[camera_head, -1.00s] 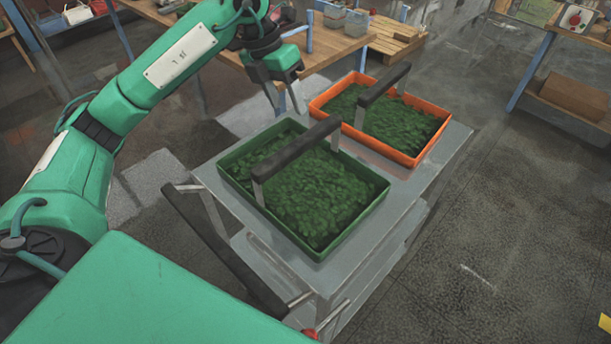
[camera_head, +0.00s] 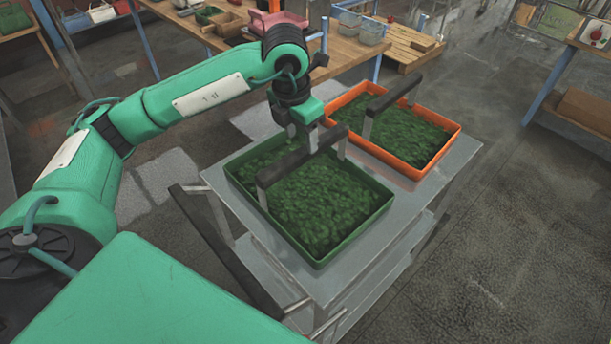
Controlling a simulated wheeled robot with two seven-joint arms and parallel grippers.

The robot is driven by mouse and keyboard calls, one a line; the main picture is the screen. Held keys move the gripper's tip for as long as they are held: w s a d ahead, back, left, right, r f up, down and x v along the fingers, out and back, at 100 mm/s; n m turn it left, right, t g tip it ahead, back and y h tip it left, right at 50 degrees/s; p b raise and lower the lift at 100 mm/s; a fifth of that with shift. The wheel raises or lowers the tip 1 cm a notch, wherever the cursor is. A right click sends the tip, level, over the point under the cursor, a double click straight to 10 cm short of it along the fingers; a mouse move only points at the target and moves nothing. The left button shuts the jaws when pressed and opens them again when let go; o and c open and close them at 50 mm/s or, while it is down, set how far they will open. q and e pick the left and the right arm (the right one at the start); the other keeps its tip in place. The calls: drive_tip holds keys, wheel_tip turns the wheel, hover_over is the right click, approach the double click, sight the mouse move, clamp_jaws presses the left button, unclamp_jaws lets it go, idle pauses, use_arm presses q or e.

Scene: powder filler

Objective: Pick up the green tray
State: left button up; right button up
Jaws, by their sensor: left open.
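The green tray (camera_head: 357,237) sits on the near part of a grey metal cart, filled with dark green leafy material. A black bar handle (camera_head: 282,172) on light posts spans over it. My left gripper (camera_head: 302,140) points down above the tray's far side, close to the handle. It is open and empty, and its fingertips are partly hidden around the handle's far part. I cannot tell whether they touch the handle. My right gripper is not in view.
An orange tray (camera_head: 455,133) with similar leaves and a black handle stands just behind the green one. The cart (camera_head: 315,285) has a push bar (camera_head: 225,250) at its left. A wooden workbench (camera_head: 345,50) with bins stands behind. Floor at right is clear.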

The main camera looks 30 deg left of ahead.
sight(305, 148)
use_arm(q)
drive_tip(key=shift+w+d+f+p, duration=0.1)
drive_tip(key=shift+f+p, duration=0.4)
drive_tip(key=shift+p, duration=0.05)
drive_tip(key=f, duration=0.1)
drive_tip(key=f+p, duration=0.1)
drive_tip(key=f, duration=0.1)
drive_tip(key=shift+w+d+f+p, duration=0.1)
drive_tip(key=shift+w+d+p, duration=0.1)
drive_tip(key=shift+w+p, duration=0.15)
drive_tip(key=shift+f, duration=0.55)
drive_tip(key=c, duration=1.1)
clamp_jaws()
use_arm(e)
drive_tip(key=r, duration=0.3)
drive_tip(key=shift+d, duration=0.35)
use_arm(q)
drive_tip(key=shift+r, duration=0.1)
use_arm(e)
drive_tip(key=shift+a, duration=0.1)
